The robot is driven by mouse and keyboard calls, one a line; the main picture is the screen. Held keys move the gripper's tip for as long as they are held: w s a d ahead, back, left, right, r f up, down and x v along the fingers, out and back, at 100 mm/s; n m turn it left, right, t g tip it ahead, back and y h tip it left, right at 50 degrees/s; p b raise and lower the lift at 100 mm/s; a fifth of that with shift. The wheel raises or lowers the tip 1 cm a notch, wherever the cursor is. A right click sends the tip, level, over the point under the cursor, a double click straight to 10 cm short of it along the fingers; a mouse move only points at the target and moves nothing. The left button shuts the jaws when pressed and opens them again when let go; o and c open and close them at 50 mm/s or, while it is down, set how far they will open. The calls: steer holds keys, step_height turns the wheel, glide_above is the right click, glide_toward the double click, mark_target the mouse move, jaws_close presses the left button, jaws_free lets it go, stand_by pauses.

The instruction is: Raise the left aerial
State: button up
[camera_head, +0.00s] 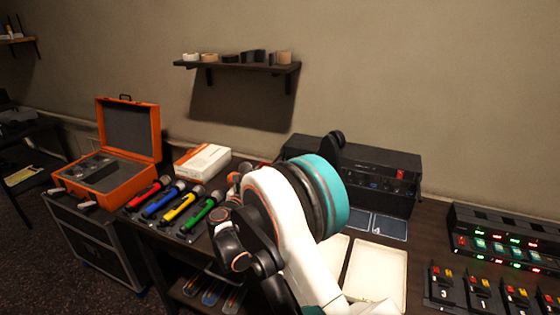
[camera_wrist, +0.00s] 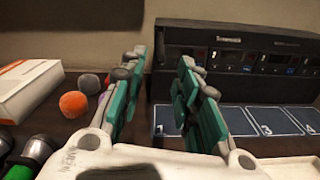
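The black receiver unit (camera_head: 372,160) stands at the back of the desk against the wall, partly hidden behind my arm. In the wrist view the receiver (camera_wrist: 225,65) fills the right side, with dials and small displays on its front. I cannot make out the left aerial for certain in either view. My gripper (camera_wrist: 163,58) is open and empty, with its two green-padded fingers apart in front of the receiver's left end.
Colored microphones (camera_head: 175,207), a white-and-orange box (camera_head: 203,162) and an open orange case (camera_head: 118,160) lie left. Foam balls (camera_wrist: 73,104) sit left of my fingers. Numbered dark cards (camera_wrist: 240,121) lie before the receiver. A lit control unit (camera_head: 505,240) stands right; a shelf (camera_head: 238,67) hangs above.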

mark_target(276, 159)
steer(key=b+x, duration=0.3)
steer(key=x, duration=1)
steer(key=shift+w+d+b, duration=0.1)
steer(key=shift+w+b, duration=0.2)
jaws_close()
